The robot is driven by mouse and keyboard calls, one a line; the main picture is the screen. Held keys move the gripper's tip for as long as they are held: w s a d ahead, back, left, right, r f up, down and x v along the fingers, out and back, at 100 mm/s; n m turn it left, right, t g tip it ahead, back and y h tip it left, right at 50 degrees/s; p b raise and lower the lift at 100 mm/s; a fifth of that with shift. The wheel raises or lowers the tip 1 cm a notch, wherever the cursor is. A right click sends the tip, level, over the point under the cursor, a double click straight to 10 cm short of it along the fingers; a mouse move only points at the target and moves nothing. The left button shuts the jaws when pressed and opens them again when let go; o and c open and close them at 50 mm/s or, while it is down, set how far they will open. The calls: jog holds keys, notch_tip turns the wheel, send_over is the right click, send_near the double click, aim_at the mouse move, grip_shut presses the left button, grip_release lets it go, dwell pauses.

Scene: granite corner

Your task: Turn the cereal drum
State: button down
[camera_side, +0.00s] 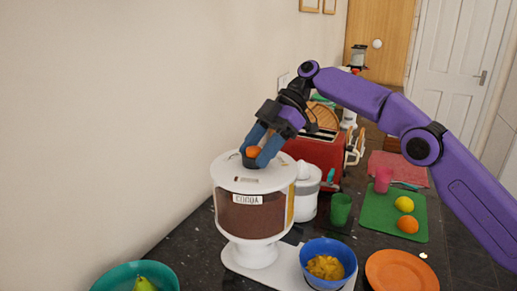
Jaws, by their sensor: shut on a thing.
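The cereal drum (251,211) is a white-lidded dispenser with brown contents behind a clear wall and a label reading COCOA. It stands on a white base (258,256) at the left of the counter. An orange knob (253,152) sits on top of its lid. My gripper (257,151) comes down from above with blue fingers on either side of the knob, shut on it. A blue bowl (328,252) with yellow cereal pieces stands on the base's tray at the right of the drum. The far side of the drum is hidden.
A teal bowl (122,278) with a green fruit is at the front left. An orange plate (401,272) lies at the right. A green cup (340,209), a red toaster (318,153) and a green board (380,214) with fruit stand behind. A wall closes the left side.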

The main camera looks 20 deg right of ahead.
dwell(0.6)
jog(key=shift+c, duration=2)
grip_release()
jog(key=shift+s+d+m+t, duration=0.1)
jog(key=shift+m+t, duration=0.3)
jog(key=shift+m, duration=0.1)
